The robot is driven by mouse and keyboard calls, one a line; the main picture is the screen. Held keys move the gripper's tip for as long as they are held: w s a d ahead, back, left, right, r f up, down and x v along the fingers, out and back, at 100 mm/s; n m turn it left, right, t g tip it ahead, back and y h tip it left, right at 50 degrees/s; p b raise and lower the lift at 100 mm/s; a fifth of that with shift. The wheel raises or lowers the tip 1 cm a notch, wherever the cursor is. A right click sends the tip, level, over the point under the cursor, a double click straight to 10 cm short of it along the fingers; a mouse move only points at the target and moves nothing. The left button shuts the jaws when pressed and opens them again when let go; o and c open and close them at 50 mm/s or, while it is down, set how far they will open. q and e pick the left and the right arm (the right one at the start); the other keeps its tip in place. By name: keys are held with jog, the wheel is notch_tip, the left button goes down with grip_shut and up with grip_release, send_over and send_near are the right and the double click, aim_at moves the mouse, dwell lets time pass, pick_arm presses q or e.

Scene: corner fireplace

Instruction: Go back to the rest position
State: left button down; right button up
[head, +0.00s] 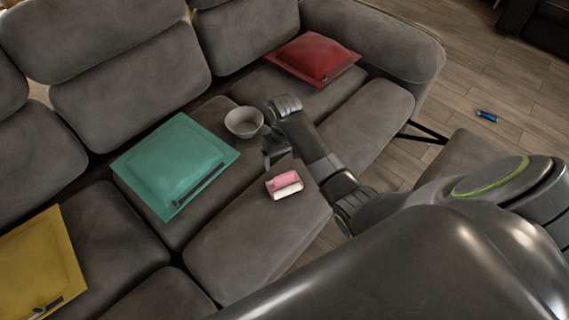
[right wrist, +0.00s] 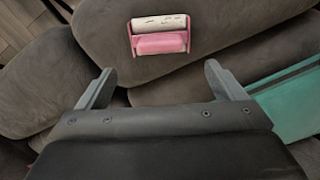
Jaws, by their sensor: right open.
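My right arm reaches in from the right in the head view, over the grey sofa (head: 245,255). My right gripper (head: 268,150) is above the seat, beside the grey bowl. In the right wrist view its two fingers (right wrist: 160,85) are spread wide with nothing between them. A pink and white object (head: 284,185) lies on the seat below the gripper in the head view. It also shows beyond the fingertips in the right wrist view (right wrist: 160,40), apart from them. My left gripper is not in view.
A grey bowl (head: 243,122) stands on the sofa next to a teal cushion (head: 175,160). A red cushion (head: 315,58) lies at the far end and a yellow one (head: 40,260) at the left. A blue cylinder (head: 487,116) lies on the wooden floor (head: 480,80).

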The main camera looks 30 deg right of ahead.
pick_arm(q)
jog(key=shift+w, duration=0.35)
pick_arm(e)
jog(key=shift+r, duration=0.5)
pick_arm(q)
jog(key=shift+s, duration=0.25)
